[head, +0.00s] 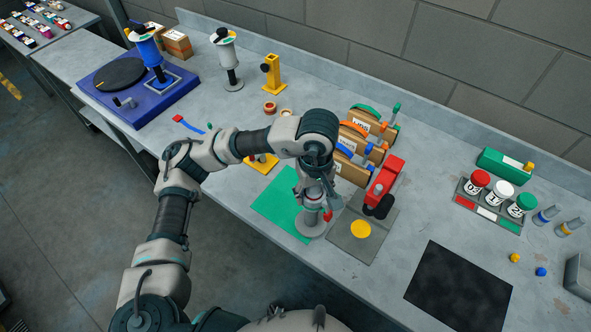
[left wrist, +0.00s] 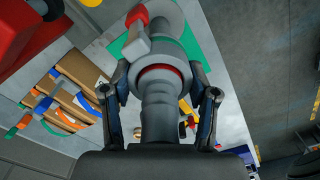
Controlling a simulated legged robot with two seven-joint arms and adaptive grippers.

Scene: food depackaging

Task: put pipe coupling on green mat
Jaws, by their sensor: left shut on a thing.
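The pipe coupling, a grey upright fitting (head: 312,226) with a round flange and a red lever, is in the grasp of my left gripper (head: 314,190). The flange overlaps the right edge of the green mat (head: 270,205) in the head view; I cannot tell whether it touches the surface. In the left wrist view, my left gripper (left wrist: 162,108) has its fingers on both sides of the coupling's grey body (left wrist: 158,52), which shows a red ring. The green mat (left wrist: 192,48) shows behind the coupling. My right gripper is not in view.
A red press-like device (head: 384,178) stands on a grey plate with a yellow disc (head: 361,229), close right of the coupling. Brown boxes with coloured handles (head: 352,168) stand behind. A black mat (head: 458,290) and a jar rack (head: 490,205) lie further right.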

